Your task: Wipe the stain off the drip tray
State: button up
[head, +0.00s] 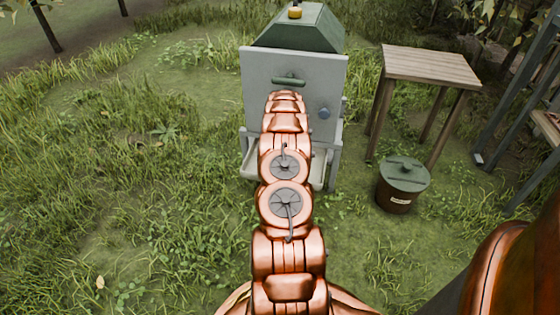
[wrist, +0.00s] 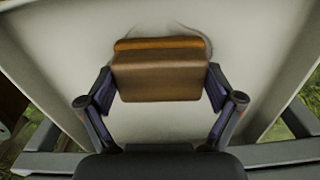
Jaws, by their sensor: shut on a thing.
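In the wrist view my gripper (wrist: 160,90) is shut on a brown block-shaped wiper (wrist: 158,76) with an orange-brown far edge. The wiper is over the pale drip tray (wrist: 256,60); I cannot tell whether it touches the surface. A faint thin curved mark (wrist: 203,37) shows on the tray just beyond the wiper's far right corner. Anything under the wiper is hidden. In the head view the drip tray (head: 251,168) shows at the foot of a grey cabinet (head: 255,80), partly behind my arm, and my gripper is hidden there.
The cabinet has a green sloped top (head: 300,30), a green handle (head: 288,80) and a blue knob (head: 323,113). A wooden table (head: 430,65) stands to its right, with a lidded brown bin (head: 400,195) in front. Grass on the left is open.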

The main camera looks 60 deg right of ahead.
jog(key=shift+s+d+p, duration=0.15)
jog(key=shift+s+d, duration=0.1)
jog(key=shift+s, duration=0.45)
jog(key=shift+s+d+p, duration=0.15)
jog(key=shift+s+d, duration=0.05)
jog(key=shift+s, duration=0.45)
jog(key=shift+f+p, duration=0.1)
jog(key=shift+p, duration=0.2)
jog(key=shift+w+a+f+p, duration=0.15)
jog(key=shift+w+a, duration=0.15)
jog(key=shift+w, duration=0.5)
jog(key=shift+w+a+p, duration=0.1)
jog(key=shift+w+a, duration=0.25)
jog(key=shift+w, duration=0.5)
jog(key=shift+w+a+f+p, duration=0.15)
jog(key=shift+w+a, duration=0.15)
jog(key=shift+w, duration=0.5)
jog(key=shift+r, duration=0.1)
jog(key=shift+d, duration=0.2)
jog(key=shift+w+d, duration=0.1)
jog(key=shift+s+d+r+p, duration=0.1)
jog(key=shift+s+d+p, duration=0.2)
jog(key=shift+s, duration=0.5)
jog(key=shift+s+d+r+p, duration=0.15)
jog(key=shift+s+d, duration=0.3)
jog(key=shift+s, duration=0.35)
jog(key=shift+s+d+p, duration=0.2)
jog(key=shift+s+d, duration=0.15)
jog(key=shift+s, duration=0.45)
jog(key=shift+f, duration=0.1)
